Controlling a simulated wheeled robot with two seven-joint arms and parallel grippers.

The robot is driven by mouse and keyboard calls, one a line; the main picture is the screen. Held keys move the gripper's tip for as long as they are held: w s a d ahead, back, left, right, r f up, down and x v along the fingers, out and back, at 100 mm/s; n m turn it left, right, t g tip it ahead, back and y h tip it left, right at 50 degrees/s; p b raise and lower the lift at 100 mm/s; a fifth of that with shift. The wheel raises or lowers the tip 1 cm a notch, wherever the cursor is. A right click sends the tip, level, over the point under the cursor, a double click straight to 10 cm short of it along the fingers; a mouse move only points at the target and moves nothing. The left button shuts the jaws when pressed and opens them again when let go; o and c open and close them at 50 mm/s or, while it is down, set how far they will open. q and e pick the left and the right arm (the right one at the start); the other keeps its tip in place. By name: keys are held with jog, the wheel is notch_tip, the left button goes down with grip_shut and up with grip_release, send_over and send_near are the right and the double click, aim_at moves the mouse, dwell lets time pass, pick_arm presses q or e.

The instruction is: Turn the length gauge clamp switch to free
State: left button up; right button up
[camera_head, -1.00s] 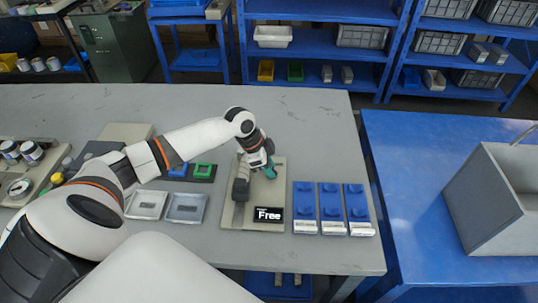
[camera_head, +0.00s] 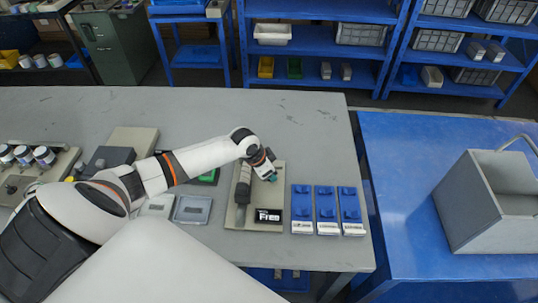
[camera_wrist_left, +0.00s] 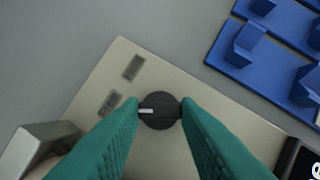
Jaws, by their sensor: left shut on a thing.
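The length gauge's beige base plate (camera_head: 270,197) lies on the grey table, with a grey gauge body (camera_head: 236,203) along its left side. Its black display (camera_head: 268,216) reads "Free". In the left wrist view the clamp switch is a round black knob (camera_wrist_left: 160,112) with a white pointer mark facing left in the picture. My left gripper (camera_head: 271,179) is at the right part of the plate. In the left wrist view its teal fingers (camera_wrist_left: 159,104) are shut on the knob's two sides. My right gripper is not in view.
Several blue blocks (camera_head: 327,211) stand just right of the gauge. Grey trays (camera_head: 190,209) lie to its left. The table behind the gauge is clear. A blue table (camera_head: 400,170) with a grey bin (camera_head: 490,205) stands at the right.

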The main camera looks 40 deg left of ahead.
pick_arm(q)
jog(key=o, duration=1)
jog(key=b+v, duration=0.1)
jog(key=v, duration=1.1)
jog(key=shift+s+a+b, duration=0.1)
jog(key=shift+b, duration=0.25)
jog(key=shift+f, duration=0.1)
